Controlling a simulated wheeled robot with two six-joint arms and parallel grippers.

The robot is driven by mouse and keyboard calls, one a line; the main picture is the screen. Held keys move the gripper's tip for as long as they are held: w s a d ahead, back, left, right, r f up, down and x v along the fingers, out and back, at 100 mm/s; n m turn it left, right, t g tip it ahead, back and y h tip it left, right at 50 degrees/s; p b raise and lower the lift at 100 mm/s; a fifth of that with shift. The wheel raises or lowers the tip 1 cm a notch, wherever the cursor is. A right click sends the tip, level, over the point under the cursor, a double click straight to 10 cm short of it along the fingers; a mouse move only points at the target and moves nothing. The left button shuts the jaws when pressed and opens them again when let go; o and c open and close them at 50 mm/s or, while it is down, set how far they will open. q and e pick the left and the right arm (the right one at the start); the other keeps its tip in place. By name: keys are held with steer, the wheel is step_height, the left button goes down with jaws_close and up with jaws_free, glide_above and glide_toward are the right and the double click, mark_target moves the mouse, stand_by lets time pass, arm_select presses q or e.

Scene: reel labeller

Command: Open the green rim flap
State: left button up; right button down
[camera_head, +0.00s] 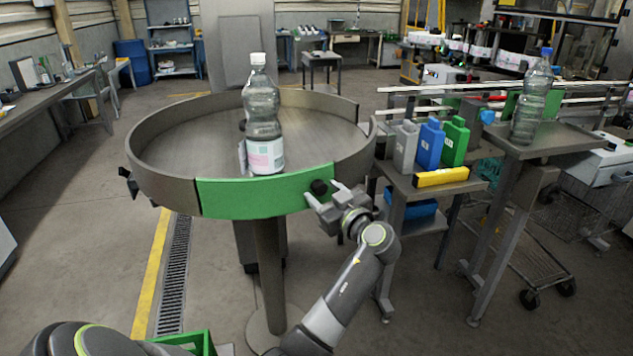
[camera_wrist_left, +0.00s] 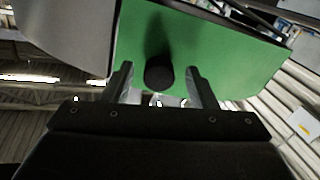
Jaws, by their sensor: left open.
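The green rim flap (camera_head: 255,196) is a curved panel in the near side of the round table's rim, and it stands upright in line with the rim. A black knob (camera_head: 319,187) sticks out near its right end. My left gripper (camera_head: 327,194) is at that knob. In the left wrist view the open fingers (camera_wrist_left: 160,82) are on either side of the black knob (camera_wrist_left: 159,77), with gaps showing, and the green flap (camera_wrist_left: 205,45) fills the background. My right gripper is not in view.
A clear bottle (camera_head: 262,120) with a white cap stands on the round table (camera_head: 195,150) just behind the flap. To the right, a small table holds grey, blue and green containers (camera_head: 430,142) and a yellow one lying down (camera_head: 442,177). Another bottle (camera_head: 532,100) stands farther right.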

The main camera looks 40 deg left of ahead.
arm_select(q)
steer(key=shift+w+a, duration=0.1)
steer(key=shift+r, duration=0.1)
steer(key=shift+c, duration=0.2)
jaws_close()
